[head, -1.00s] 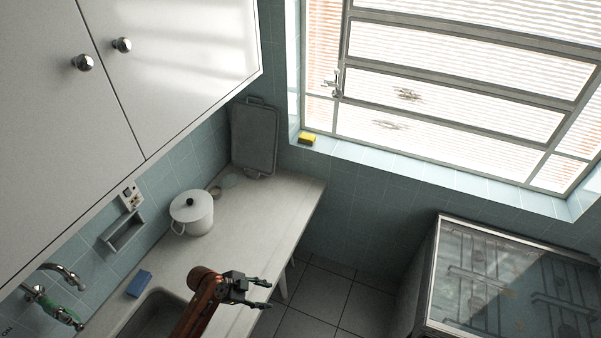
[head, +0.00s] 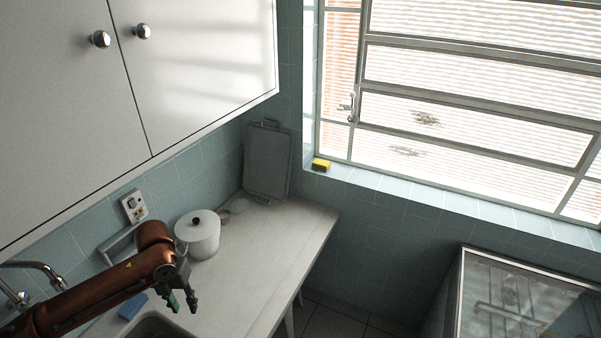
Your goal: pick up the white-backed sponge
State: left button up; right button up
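A blue sponge (head: 133,306) lies on the counter by the sink's left rim, partly beside my arm. No white side of it can be made out. A yellow sponge with a dark lower layer (head: 321,164) sits on the window sill; no white shows on it either. My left gripper (head: 183,301) points down above the counter and sink edge, to the right of the blue sponge and apart from it in the picture. Its two fingers are spread with nothing between them. My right gripper is out of view.
A white lidded pot (head: 198,236) stands behind my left gripper. A grey tray (head: 268,160) leans in the corner. The sink (head: 158,328) is at the bottom edge. A tap (head: 40,272) and a wall holder (head: 118,243) are at left. The counter (head: 262,262) is clear at right.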

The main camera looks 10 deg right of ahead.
aim_at(318, 164)
jog(key=u, duration=0.1)
jog(key=k, duration=0.25)
jog(key=z, duration=0.35)
jog(key=i, duration=1.4)
jog(key=z, duration=0.75)
jog(key=i, duration=1.5)
jog(key=u, duration=0.1)
